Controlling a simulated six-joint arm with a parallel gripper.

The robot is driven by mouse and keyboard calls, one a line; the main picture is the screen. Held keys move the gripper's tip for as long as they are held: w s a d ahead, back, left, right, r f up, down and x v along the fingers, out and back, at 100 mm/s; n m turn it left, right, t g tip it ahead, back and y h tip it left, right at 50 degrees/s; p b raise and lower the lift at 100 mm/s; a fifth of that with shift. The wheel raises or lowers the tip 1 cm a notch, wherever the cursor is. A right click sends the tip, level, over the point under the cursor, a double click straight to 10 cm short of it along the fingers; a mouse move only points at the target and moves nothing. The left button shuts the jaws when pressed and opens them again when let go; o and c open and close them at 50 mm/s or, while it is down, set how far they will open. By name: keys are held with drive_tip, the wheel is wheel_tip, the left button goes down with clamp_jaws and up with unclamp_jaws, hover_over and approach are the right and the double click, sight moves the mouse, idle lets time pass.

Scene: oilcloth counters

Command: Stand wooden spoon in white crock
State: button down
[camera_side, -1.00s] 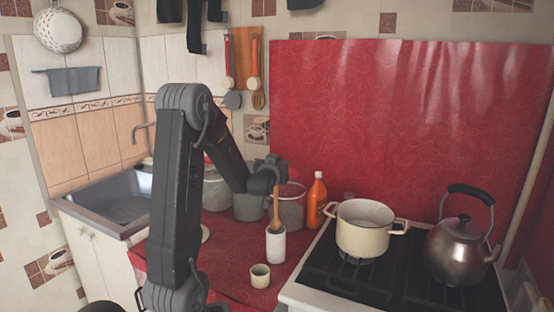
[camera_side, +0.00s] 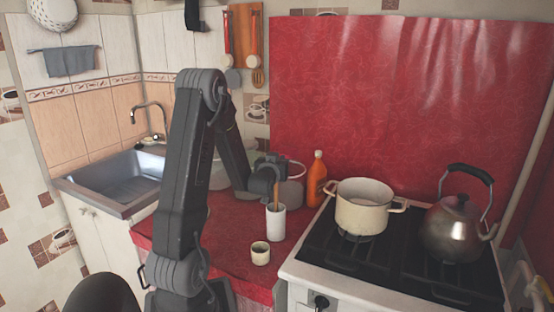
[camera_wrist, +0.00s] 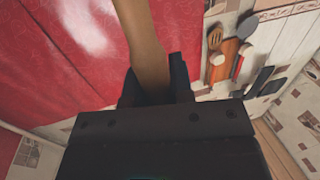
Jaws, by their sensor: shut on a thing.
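The wooden spoon (camera_side: 276,194) is held roughly upright by my gripper (camera_side: 274,178), which is shut on it. In the wrist view the brown wood of the spoon (camera_wrist: 147,42) runs up from between the dark jaws (camera_wrist: 155,88). The white crock (camera_side: 275,224) stands upright on the red counter, directly below my gripper. The spoon's lower part goes down behind the crock's front rim and appears to be inside it; its lower end is hidden. My gripper is a little above the crock's rim. The crock does not show in the wrist view.
A small cream cup (camera_side: 260,253) stands in front of the crock. An orange bottle (camera_side: 316,180) and a grey pot (camera_side: 291,193) are behind it. The stove at right bears a cream pot (camera_side: 362,212) and a kettle (camera_side: 458,230). A sink (camera_side: 125,180) is at left.

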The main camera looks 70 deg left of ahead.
drive_tip(key=c, duration=0.9)
unclamp_jaws()
drive_tip(key=v, duration=0.5)
wheel_tip(320, 180, up, 7)
drive_tip(key=shift+f, duration=0.1)
idle(0.4)
